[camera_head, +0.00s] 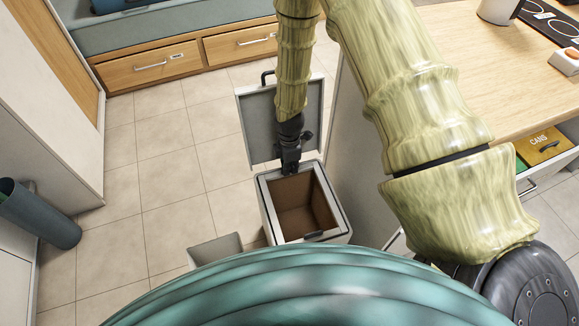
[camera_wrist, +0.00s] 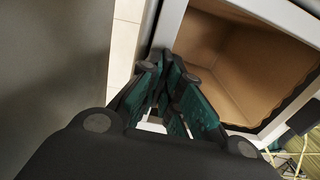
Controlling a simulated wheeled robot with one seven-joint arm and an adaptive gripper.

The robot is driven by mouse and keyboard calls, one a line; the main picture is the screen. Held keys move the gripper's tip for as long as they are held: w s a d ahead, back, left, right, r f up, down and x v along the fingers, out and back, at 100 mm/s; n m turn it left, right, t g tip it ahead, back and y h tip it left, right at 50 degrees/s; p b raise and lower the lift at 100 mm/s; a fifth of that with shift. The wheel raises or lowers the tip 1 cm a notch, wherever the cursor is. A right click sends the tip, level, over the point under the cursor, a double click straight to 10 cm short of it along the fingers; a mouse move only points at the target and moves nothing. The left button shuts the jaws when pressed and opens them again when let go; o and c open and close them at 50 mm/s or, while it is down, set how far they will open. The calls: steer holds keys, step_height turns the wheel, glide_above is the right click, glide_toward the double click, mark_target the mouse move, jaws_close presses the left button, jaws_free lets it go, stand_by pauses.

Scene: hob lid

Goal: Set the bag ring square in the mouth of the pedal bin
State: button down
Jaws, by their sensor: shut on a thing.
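The pedal bin (camera_head: 341,236) stands on the floor in the middle of the head view, with its grey lid (camera_head: 253,130) tipped up behind it. Its inside is brown. A pale grey square frame, which I take for the bag ring (camera_head: 270,212), lies around the mouth; I cannot clearly separate it from the bin's rim. My gripper (camera_head: 291,168) points down at the far side of the mouth and is shut on the ring there. In the wrist view my gripper (camera_wrist: 170,72) has its green fingers close together at a pale bar (camera_wrist: 167,28) beside the brown inside. The fingers hide the gripped part.
A counter (camera_head: 480,60) with a mug (camera_head: 497,10) stands to the right, above an open drawer with a box marked CANS (camera_head: 543,146). A small grey box (camera_head: 215,248) is left of the bin. A dark cylinder (camera_head: 40,212) leans at the far left.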

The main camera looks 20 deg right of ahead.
steer(key=shift+f, duration=0.55)
steer(key=c, duration=1.5)
jaws_free()
steer(key=shift+r, duration=0.15)
step_height(320, 180, up, 12)
steer(key=shift+w+f, duration=0.1)
